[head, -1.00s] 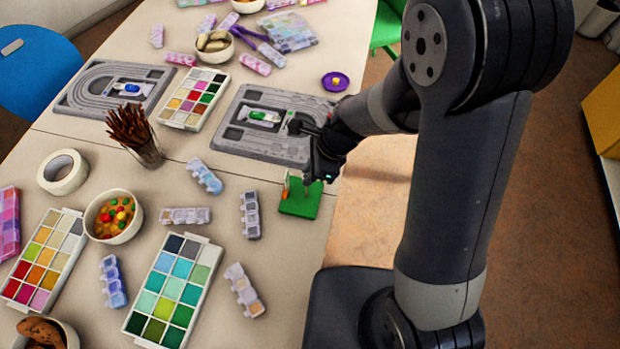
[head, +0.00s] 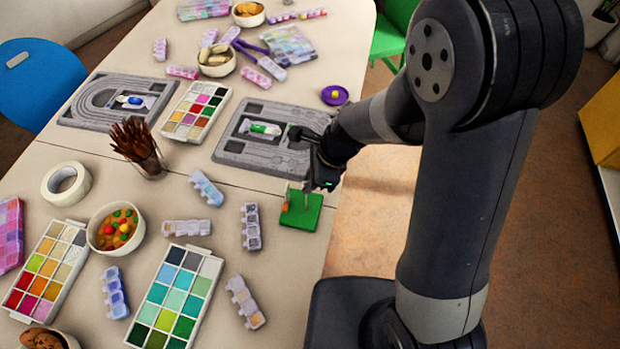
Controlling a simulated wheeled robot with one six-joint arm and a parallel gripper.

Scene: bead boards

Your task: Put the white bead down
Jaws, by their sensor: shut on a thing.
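My gripper (head: 317,184) is over the far right part of a small green board (head: 301,212) at the table's right edge. It is shut on the white bead, which is too small and too covered by the dark fingers to make out. Thin upright pegs stand on the green board, and an orange bead (head: 285,207) shows low at its left side. I cannot tell whether the held bead touches a peg or the board.
A grey tray (head: 232,148) with a green-and-white item lies behind the green board. A purple dish (head: 335,95) with a yellow thing is farther back. A grey bead box (head: 251,227) lies left of the board. Bare tabletop (head: 285,290) is in front.

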